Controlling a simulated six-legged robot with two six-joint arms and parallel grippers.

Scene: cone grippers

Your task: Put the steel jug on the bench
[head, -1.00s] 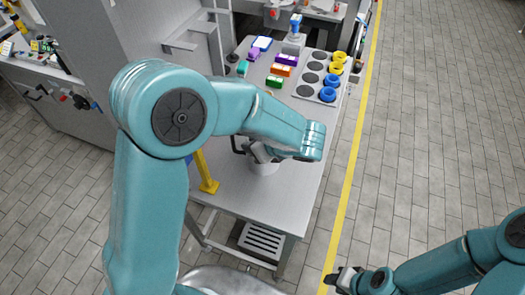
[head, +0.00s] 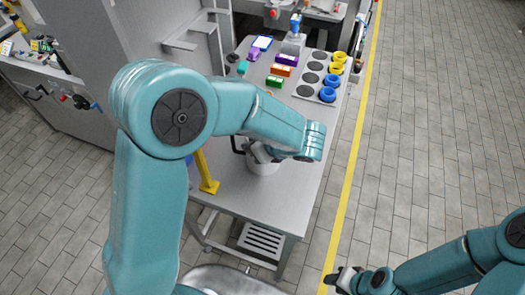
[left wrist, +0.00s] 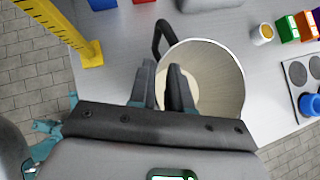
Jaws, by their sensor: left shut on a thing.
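The steel jug (head: 263,168) is a pale, open-topped vessel at the near part of the grey bench (head: 245,200), partly hidden by my left arm in the head view. In the left wrist view, its open mouth (left wrist: 215,70) and dark handle (left wrist: 160,36) show. My left gripper (left wrist: 166,82) is shut on its wall near the handle; the gripper also shows in the head view (head: 258,153). The jug looks upright over the bench top; I cannot tell whether its base touches. My right gripper (head: 342,276) is over the floor, away from the bench, its jaws too small to judge.
A yellow post (head: 206,178) stands left of the jug. Farther back are green, orange and purple blocks (head: 282,70) and a plate with dark discs and blue and yellow rings (head: 310,92). The bench top in front and to the right of the jug is clear.

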